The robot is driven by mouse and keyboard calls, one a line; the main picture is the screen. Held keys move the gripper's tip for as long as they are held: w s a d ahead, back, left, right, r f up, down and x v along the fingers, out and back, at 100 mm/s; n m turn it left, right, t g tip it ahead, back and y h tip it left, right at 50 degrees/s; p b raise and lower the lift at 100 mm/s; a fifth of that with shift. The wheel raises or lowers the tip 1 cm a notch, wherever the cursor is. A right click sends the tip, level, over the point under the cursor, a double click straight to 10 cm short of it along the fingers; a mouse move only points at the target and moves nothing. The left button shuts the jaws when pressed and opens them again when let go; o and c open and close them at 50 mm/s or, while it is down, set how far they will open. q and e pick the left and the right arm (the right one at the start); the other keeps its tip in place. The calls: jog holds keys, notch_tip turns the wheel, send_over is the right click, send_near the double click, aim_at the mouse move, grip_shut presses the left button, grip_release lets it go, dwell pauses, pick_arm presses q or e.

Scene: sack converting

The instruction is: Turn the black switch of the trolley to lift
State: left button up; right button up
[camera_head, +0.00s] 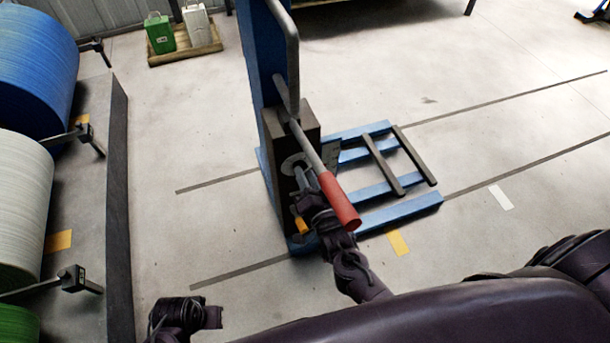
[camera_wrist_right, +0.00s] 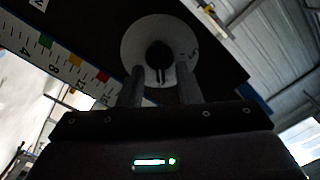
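The trolley (camera_head: 268,100) is a blue lift truck with a dark box on its mast and a red-ended lever (camera_head: 340,203). A pale round dial (camera_head: 291,164) is on the box. In the right wrist view, the black switch (camera_wrist_right: 158,57) sits at the middle of this white dial (camera_wrist_right: 130,41). My right gripper (camera_head: 301,178) is at the dial, below and left of the lever. Its fingers (camera_wrist_right: 160,78) are apart, one on each side of the switch; I cannot tell whether they touch it. My left gripper (camera_head: 185,316) is low at the left, its fingers unclear.
A scale plate with coloured marks (camera_wrist_right: 57,62) is beside the dial. The red-ended lever slants close over my right gripper. A rack with blue (camera_head: 38,70) and white (camera_head: 22,200) rolls stands at the left. Green and white cans (camera_head: 160,34) stand at the back. Open floor lies right.

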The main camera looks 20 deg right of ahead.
pick_arm(q)
jog(key=shift+r, duration=0.2)
pick_arm(e)
jog(key=shift+w, duration=0.4)
grip_shut()
